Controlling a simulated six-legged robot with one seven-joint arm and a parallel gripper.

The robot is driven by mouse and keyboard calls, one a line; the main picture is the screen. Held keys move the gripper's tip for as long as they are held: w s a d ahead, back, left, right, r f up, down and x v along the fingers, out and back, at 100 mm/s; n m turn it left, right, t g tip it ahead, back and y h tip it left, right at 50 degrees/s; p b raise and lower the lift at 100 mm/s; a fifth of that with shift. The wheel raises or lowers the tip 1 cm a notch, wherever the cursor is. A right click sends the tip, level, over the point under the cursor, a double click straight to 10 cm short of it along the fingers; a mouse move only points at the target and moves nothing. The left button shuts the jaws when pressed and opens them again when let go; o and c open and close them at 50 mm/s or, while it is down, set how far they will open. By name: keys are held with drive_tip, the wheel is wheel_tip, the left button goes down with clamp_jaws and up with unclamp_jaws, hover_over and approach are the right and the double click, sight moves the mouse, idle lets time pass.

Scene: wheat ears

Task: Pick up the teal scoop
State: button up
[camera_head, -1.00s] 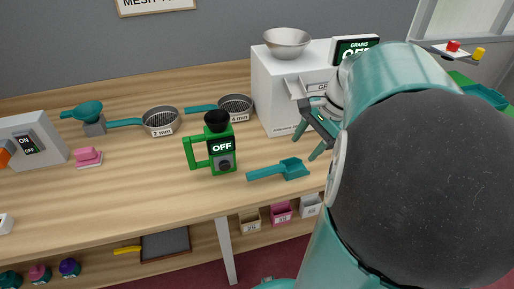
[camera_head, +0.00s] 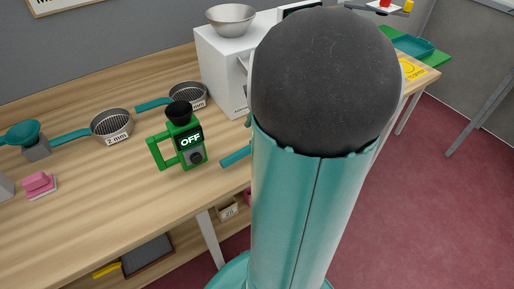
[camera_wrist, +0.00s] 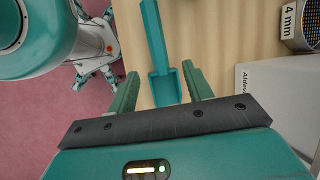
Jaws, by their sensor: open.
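The teal scoop (camera_wrist: 164,88) lies on the wooden table. In the wrist view its pan sits between my gripper's two fingers and its handle runs away to the top edge. My gripper (camera_wrist: 160,88) is open, with a finger on either side of the pan and a visible gap on each side. I cannot tell how high the fingertips are above the table. In the head view only the end of the scoop's handle (camera_head: 236,156) shows; my arm hides the rest of it and my gripper.
A white box-shaped machine (camera_head: 222,72) with a metal bowl (camera_head: 231,19) stands behind. Sieves (camera_head: 111,126) lie at the back left.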

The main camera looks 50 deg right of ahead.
drive_tip(key=x, duration=0.3)
drive_tip(key=shift+s, duration=0.1)
drive_tip(key=x, duration=0.5)
drive_tip(key=shift+c, duration=0.2)
clamp_jaws()
